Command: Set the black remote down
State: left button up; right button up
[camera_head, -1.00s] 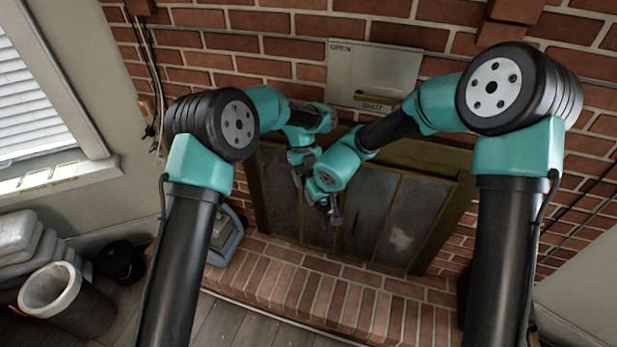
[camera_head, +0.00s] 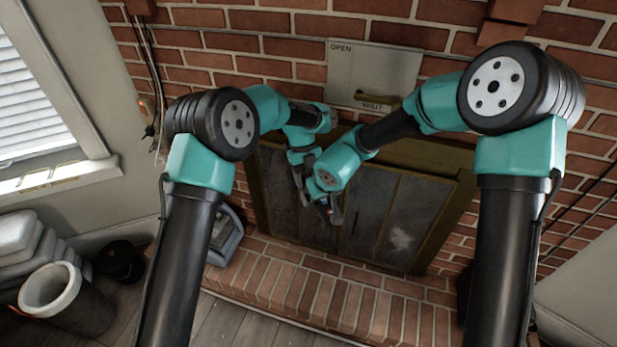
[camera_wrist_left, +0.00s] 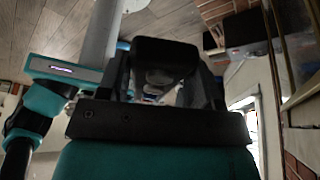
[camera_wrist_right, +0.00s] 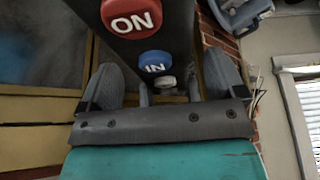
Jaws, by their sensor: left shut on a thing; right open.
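The black remote (camera_wrist_right: 178,35), with a red ON button and a blue IN button, fills the top of the right wrist view. My right gripper (camera_wrist_right: 162,85) is open, with its fingers on either side of the remote's near end. In the left wrist view, my left gripper (camera_wrist_left: 163,85) is shut on the remote's dark end (camera_wrist_left: 165,52). In the head view, my left gripper (camera_head: 300,185) and right gripper (camera_head: 328,200) are close together in front of the fireplace doors. The remote is too small and dark to make out clearly there.
The fireplace doors (camera_head: 371,205) stand behind the grippers, with a brick hearth (camera_head: 315,288) below. A metal OPEN/SHUT plate (camera_head: 362,70) is on the brick wall above. A grey-blue item (camera_head: 226,240) stands at the hearth's left. A bin (camera_head: 65,300) is at lower left.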

jog(key=v, duration=1.1)
jog(key=shift+s+r, duration=0.25)
jog(key=shift+r, duration=0.1)
jog(key=shift+d+f, duration=0.1)
jog(key=shift+d, duration=0.05)
jog(key=s+d+f+m+t+h, duration=0.1)
jog(key=s+d+f+m+h, duration=0.1)
jog(key=d+f+m, duration=0.9)
jog(key=s+d+f+n+g+y, duration=0.2)
jog(key=s+f, duration=0.5)
jog(key=f, duration=0.4)
jog(key=s+d+f+n+g+y, duration=0.1)
jog(key=s+f+n+g+y, duration=0.1)
jog(key=s+f, duration=0.6)
notch_tip(320, 180, down, 3)
jog(key=shift+d+f+n, duration=0.1)
jog(key=shift+d+n, duration=0.2)
jog(key=shift+d, duration=0.1)
